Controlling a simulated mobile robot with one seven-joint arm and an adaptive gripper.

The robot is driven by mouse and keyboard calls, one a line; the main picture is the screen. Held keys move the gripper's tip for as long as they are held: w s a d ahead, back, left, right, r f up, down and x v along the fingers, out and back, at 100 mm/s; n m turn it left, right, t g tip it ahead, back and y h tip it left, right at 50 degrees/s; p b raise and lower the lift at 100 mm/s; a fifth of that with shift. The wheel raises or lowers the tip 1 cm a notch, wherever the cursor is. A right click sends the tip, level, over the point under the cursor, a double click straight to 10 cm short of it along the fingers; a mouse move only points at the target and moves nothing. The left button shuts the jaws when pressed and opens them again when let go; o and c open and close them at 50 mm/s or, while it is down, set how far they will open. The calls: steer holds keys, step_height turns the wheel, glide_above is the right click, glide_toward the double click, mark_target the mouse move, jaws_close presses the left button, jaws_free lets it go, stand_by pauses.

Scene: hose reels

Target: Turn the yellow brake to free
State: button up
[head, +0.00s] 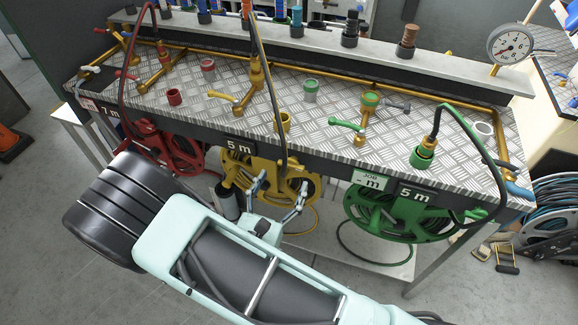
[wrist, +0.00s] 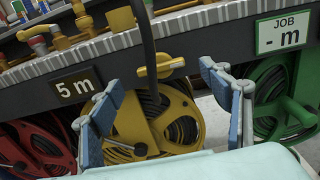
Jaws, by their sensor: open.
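The yellow brake (wrist: 161,67) is a yellow handle on a round base, mounted on the dark bench front above the yellow reel (wrist: 185,105). In the wrist view its handle lies nearly level, tilted slightly up to the right. In the head view the yellow reel (head: 238,168) hangs under the bench, partly hidden by my arm. My gripper (head: 279,190) is open and empty in front of this reel. In the wrist view my gripper (wrist: 160,85) has its blue-padded fingers spread to either side of the brake, nearer the camera and apart from it.
The red reel (head: 165,150) is to the left and the green reel (head: 400,210) to the right. The bench top (head: 320,110) carries brass pipes and valves. A gauge (head: 511,45) stands at the right end.

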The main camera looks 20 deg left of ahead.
mark_target(290, 167)
steer(key=w, duration=0.6)
steer(key=shift+d, duration=0.25)
steer(key=shift+c, duration=0.4)
steer(key=c, duration=1.1)
